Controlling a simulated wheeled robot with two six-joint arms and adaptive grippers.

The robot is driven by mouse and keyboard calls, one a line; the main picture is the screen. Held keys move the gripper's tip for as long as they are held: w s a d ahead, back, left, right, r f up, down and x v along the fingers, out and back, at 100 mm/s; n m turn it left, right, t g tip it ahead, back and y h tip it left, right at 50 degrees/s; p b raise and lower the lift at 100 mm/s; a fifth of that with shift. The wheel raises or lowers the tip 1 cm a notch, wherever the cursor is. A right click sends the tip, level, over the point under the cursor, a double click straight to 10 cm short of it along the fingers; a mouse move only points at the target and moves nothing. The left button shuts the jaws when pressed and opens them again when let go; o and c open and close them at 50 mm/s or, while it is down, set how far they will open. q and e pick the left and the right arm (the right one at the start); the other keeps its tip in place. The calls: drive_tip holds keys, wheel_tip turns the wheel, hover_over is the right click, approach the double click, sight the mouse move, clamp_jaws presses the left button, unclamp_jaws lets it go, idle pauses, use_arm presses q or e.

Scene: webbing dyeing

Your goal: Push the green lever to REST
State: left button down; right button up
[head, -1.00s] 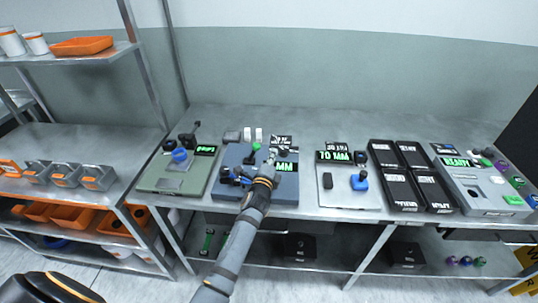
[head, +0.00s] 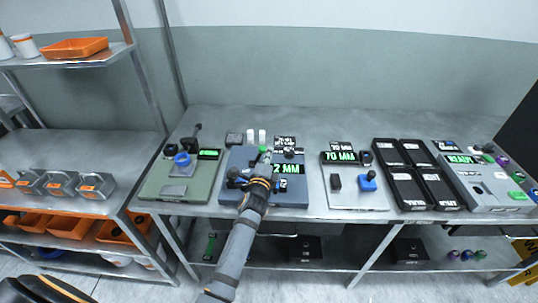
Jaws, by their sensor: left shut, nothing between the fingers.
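The green lever (head: 263,149) shows as a small green knob at the back of the blue-grey machine (head: 232,160) on the bench. My left gripper (head: 264,160) reaches over this machine from the front. It is shut and empty, with its tip just in front of the green knob. I cannot tell whether they touch. The arm hides the lever's base and part of the machine's top. The machine's display (head: 291,169) glows green and reads "2 MM" in its visible part. The REST marking cannot be made out. My right gripper is not in view.
A green machine (head: 148,186) stands to the left and a light grey machine (head: 357,200) with a blue knob to the right. Black trays (head: 408,190) and a grey "READY" unit (head: 490,195) stand further right. The bench behind (head: 330,122) is clear.

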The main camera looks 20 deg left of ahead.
sight(260, 147)
use_arm(q)
drive_tip(key=shift+a+r+n, duration=0.25)
drive_tip(key=shift+a+n, duration=0.1)
drive_tip(key=shift+n, duration=0.35)
drive_tip(key=shift+s+a+r+n, duration=0.15)
drive_tip(key=shift+a+n, duration=0.1)
drive_tip(key=shift+n, duration=0.15)
drive_tip(key=shift+s+a+r+n, duration=0.1)
drive_tip(key=shift+a+n, duration=0.2)
drive_tip(key=shift+n, duration=0.1)
drive_tip(key=shift+s+a+r, duration=0.15)
drive_tip(key=shift+a+r, duration=0.1)
drive_tip(key=shift+a, duration=0.35)
drive_tip(key=shift+s+a, duration=0.15)
drive_tip(key=shift+a, duration=0.4)
drive_tip(key=shift+s+a+n+t+b, duration=0.15)
drive_tip(key=shift+a+n+t+b, duration=0.25)
drive_tip(key=shift+n, duration=0.3)
drive_tip(key=shift+s+a, duration=0.15)
drive_tip(key=shift+a, duration=0.4)
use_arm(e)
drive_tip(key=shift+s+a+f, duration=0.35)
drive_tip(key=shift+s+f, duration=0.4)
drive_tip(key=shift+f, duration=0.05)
